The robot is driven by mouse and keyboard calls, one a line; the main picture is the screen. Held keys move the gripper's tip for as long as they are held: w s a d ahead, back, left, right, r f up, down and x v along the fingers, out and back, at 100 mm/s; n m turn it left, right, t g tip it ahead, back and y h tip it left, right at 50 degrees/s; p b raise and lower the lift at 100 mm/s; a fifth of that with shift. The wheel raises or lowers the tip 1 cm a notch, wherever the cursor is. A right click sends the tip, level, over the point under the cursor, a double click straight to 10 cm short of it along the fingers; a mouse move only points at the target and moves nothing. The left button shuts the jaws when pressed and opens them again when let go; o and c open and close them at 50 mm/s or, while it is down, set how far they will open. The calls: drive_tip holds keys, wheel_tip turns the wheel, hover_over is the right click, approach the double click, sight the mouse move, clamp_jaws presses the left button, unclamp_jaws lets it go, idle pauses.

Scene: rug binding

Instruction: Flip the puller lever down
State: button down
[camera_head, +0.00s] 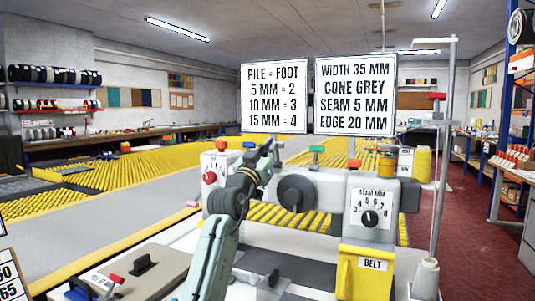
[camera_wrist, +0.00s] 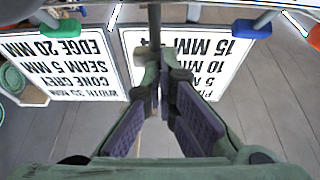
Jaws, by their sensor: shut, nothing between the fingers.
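No label marks a puller lever, so I cannot tell which one it is. Several knobbed levers stand on the grey sewing machine (camera_head: 330,190): a blue-knobbed lever (camera_head: 249,145), a green-knobbed lever (camera_head: 317,149) and two with red knobs, the right one (camera_head: 354,163) and the left one (camera_head: 222,145). My gripper (camera_head: 264,158) is shut and empty, between the blue and green knobs in the picture. In the upside-down wrist view my gripper (camera_wrist: 160,88) has its fingers together, with the blue knob (camera_wrist: 252,28) to the right and the green knob (camera_wrist: 60,32) to the left.
Two white signs, a pile-foot sign (camera_head: 274,95) and a width sign (camera_head: 355,95), stand above the machine. A dial (camera_head: 370,218) and a yellow belt bin (camera_head: 366,272) are at the right. A tall thread stand (camera_head: 442,170) rises beside them. A black-handled plate (camera_head: 143,264) lies at front left.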

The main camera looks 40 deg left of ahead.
drive_tip(key=shift+r+p+x, duration=0.2)
drive_tip(key=shift+p+x, duration=0.3)
drive_tip(key=shift+x, duration=1.8)
drive_tip(key=shift+w+f+p, duration=0.2)
drive_tip(key=shift+f+p, duration=0.1)
